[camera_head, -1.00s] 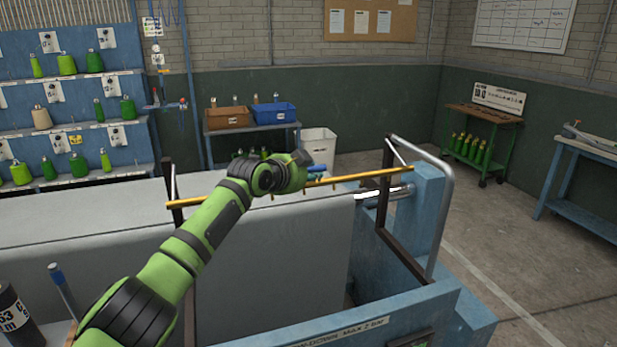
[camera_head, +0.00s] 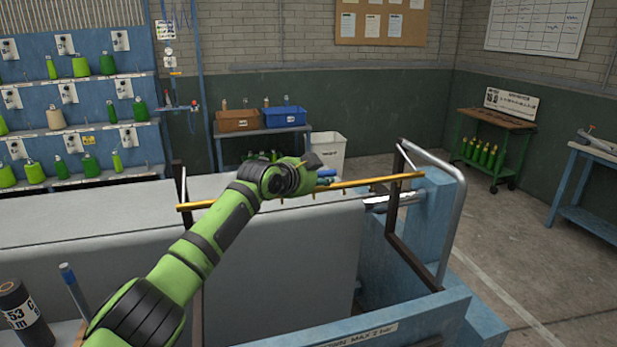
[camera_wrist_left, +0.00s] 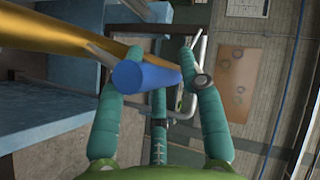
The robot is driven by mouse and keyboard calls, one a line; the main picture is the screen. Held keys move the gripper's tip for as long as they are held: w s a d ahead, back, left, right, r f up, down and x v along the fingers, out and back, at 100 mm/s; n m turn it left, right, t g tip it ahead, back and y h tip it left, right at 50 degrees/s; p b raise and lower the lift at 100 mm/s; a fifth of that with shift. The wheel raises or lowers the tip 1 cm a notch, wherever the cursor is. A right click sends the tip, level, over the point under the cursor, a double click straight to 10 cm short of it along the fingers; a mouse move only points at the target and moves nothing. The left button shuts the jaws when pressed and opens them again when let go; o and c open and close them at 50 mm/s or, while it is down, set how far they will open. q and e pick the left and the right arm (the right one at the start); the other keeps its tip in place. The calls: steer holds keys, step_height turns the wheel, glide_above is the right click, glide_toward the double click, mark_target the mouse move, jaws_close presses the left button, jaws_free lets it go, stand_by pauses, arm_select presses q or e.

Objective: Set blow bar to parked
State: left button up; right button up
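My left gripper (camera_head: 318,168) is at this handle. In the left wrist view, the blue handle (camera_wrist_left: 150,75) lies between the spread teal fingers of my left gripper (camera_wrist_left: 160,65), with the yellow bar (camera_wrist_left: 60,42) behind to the left. The fingers look open around it; any contact is hard to judge. My right gripper is not in view.
The blue machine side (camera_head: 450,310) and a curved metal rail (camera_head: 455,215) stand to the right of the bar. A dark labelled cylinder (camera_head: 22,315) is at the lower left. The floor (camera_head: 540,260) at right is clear.

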arm_select(q)
steer(key=shift+s+r, duration=0.15)
steer(key=shift+r, duration=0.35)
steer(key=shift+s+a+r, duration=0.15)
steer(key=shift+s+a, duration=0.1)
steer(key=shift+s, duration=0.25)
steer(key=v, duration=1)
steer(key=shift+s+a+f, duration=0.15)
steer(key=shift+a+f, duration=0.15)
steer(key=shift+f, duration=0.05)
